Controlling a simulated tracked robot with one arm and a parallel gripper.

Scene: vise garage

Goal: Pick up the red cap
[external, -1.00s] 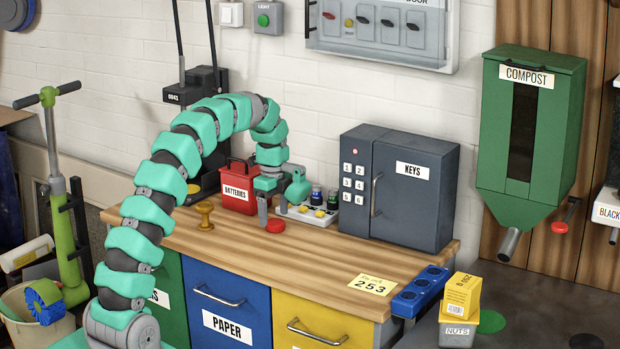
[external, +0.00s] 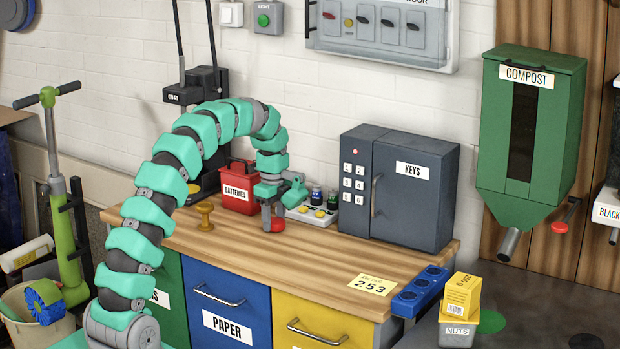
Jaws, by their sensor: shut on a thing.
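The red cap (external: 278,225) is a small round red piece at the bench top, left of the keys box. My gripper (external: 272,218) is over it at the end of the teal arm, pointing down, with its jaws shut on the cap. The fingers hide part of the cap. I cannot tell whether the cap still touches the wood.
A white tray (external: 312,216) with small bottles and yellow pieces stands just right of my gripper. A red batteries box (external: 238,188) is behind it, and a brass-coloured knob (external: 205,215) to its left. The keys box (external: 412,190) stands right.

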